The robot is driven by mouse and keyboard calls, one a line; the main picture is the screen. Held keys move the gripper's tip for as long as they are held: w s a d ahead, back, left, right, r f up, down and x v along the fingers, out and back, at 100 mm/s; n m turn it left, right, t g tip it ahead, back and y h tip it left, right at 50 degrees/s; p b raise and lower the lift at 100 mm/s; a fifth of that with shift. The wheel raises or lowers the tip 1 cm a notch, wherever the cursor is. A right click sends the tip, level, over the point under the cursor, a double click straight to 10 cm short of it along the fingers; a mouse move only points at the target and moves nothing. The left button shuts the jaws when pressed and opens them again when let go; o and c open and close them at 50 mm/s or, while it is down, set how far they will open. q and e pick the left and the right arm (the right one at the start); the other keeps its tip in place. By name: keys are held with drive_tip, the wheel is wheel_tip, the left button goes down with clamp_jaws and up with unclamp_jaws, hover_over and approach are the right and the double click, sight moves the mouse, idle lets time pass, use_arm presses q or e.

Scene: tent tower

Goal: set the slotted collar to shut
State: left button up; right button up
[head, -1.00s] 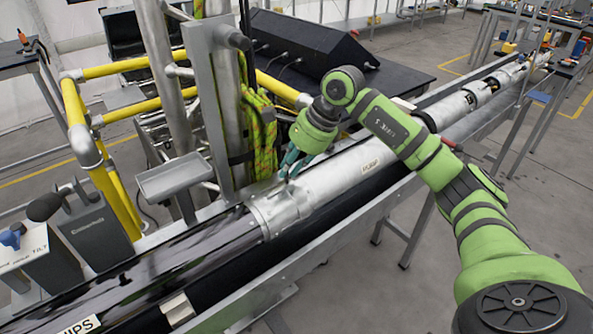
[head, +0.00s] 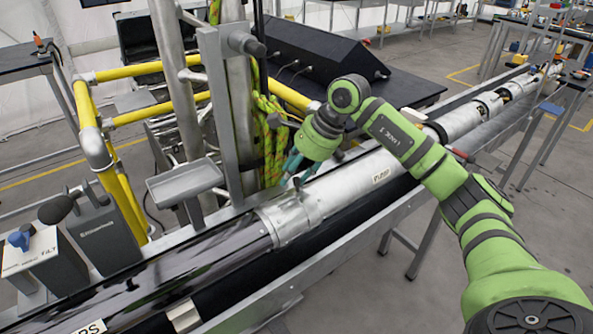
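The slotted collar appears to be the silver ring (head: 285,222) around the pipe, where the dark glossy section meets the bright metal section marked PUMP. Its slot and any catch are too small to make out. My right gripper (head: 291,181) comes in from the right with its teal fingers pointing down at the collar's upper back side. The fingertips are close to the collar; I cannot tell whether they touch it. The fingers are small and partly overlap, so their opening is unclear. My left gripper is not in view.
The pipe lies in a long metal trough (head: 345,232). A grey post with a small tray (head: 185,181) stands behind it at left, beside yellow rails (head: 95,150) and a green-yellow rope (head: 270,150). A grey control box marked TILT (head: 40,255) is at far left.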

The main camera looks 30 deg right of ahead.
drive_tip(key=shift+s+d, duration=0.1)
drive_tip(key=shift+s, duration=0.2)
drive_tip(key=shift+r, duration=0.1)
drive_tip(key=v, duration=1.2)
